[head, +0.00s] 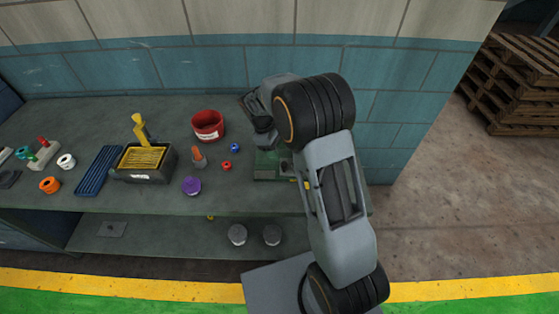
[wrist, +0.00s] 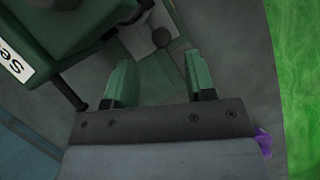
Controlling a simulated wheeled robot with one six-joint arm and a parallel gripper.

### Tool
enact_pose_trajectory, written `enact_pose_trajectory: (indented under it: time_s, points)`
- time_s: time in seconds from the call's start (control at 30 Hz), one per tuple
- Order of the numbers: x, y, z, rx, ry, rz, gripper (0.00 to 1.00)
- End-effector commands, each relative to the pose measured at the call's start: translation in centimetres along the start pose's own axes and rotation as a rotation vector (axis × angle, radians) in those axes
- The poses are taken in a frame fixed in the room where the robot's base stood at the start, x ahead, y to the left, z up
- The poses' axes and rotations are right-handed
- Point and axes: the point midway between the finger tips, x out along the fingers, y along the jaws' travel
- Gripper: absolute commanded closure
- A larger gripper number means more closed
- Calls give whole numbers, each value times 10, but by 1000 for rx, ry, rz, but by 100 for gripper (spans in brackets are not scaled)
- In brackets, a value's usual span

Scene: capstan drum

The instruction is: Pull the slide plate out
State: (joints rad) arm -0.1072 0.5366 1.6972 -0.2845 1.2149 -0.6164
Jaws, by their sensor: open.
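A green machine (wrist: 70,25) with a white label reading "Se" fills the upper left of the wrist view. Beside it is a light grey plate-like part (wrist: 137,42) with a dark round knob (wrist: 161,38); I cannot tell for certain whether this is the slide plate. A flat green base (wrist: 158,80) shows below that part. My gripper (wrist: 157,62) is open, its two green fingers apart with nothing between them. The knob appears beyond the fingertips, between them in the picture. In the head view the green base (head: 266,168) shows on the bench, largely hidden by my arm.
On the bench stand a red bowl (head: 208,124), a purple piece (head: 192,186), an orange cone-like piece (head: 198,156) and a black bin (head: 146,163) with yellow contents. A blue ribbed tray (head: 100,171) lies further left. Grey round pieces (head: 237,234) sit on the lower shelf.

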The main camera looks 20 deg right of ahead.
Motion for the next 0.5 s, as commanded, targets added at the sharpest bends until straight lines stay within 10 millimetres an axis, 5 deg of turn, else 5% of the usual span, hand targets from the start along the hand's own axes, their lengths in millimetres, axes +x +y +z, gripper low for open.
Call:
enact_pose_trajectory:
  time_s: [0.2, 0.5]
  points:
    - [33, 0, 1, 2, -1, -3, 50]
    - [53, 0, 0, 2, 1, 0, 50]
